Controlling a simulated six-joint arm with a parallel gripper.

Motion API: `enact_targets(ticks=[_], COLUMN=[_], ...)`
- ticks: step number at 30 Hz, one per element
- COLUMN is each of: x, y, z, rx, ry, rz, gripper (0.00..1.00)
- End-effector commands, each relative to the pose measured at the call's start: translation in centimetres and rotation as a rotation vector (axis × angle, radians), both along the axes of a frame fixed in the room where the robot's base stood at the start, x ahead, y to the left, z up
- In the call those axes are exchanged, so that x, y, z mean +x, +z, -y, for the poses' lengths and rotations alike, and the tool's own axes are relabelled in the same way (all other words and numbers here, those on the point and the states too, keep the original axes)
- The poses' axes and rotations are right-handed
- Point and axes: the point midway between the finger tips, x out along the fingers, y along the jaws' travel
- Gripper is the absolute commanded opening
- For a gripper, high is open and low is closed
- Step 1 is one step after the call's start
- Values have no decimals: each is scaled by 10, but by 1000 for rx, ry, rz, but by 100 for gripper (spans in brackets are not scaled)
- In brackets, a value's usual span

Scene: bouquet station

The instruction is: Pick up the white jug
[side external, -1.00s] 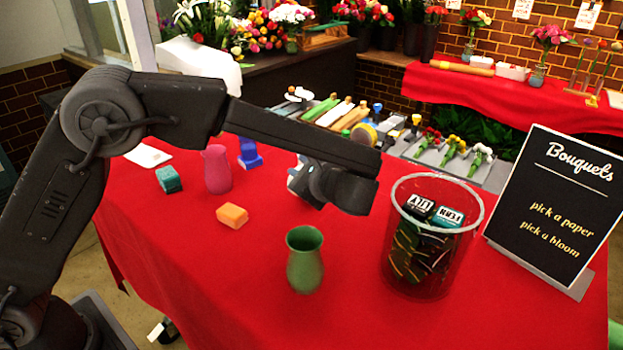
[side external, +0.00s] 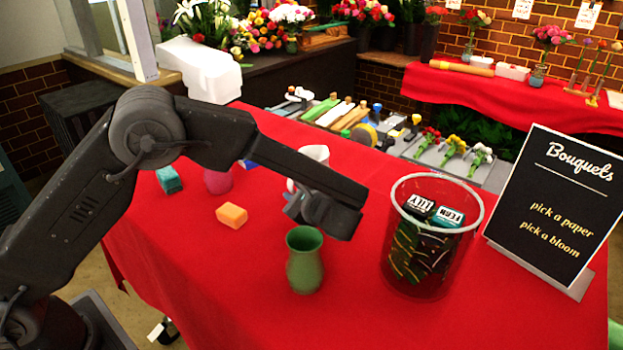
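The white jug (side external: 314,153) stands on the red table behind my forearm. Its upper part shows above the forearm and a small white patch shows below it; the rest is hidden. My gripper (side external: 294,206) is low over the table, in front of the jug in this view and just above and behind the green vase. My wrist hides most of the fingers, so I cannot tell whether they are open or shut, or whether they touch the jug.
The green vase (side external: 304,262) stands close below my wrist. A clear bin (side external: 462,262) with dark packets and a Bouquets sign (side external: 553,205) are to the right. An orange block (side external: 232,215), teal block (side external: 169,180) and pink vase (side external: 218,182) are left. The front cloth is clear.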

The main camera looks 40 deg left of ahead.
Motion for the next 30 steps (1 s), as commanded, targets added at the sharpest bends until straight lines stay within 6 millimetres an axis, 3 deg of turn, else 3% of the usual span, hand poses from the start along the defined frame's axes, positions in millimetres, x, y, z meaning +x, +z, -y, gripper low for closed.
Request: enact_targets(ticks=[8,30], x=[0,0], y=[0,4], z=[0,1], rx=[0,0], ry=[0,1], rz=[0,5], gripper=[0,0])
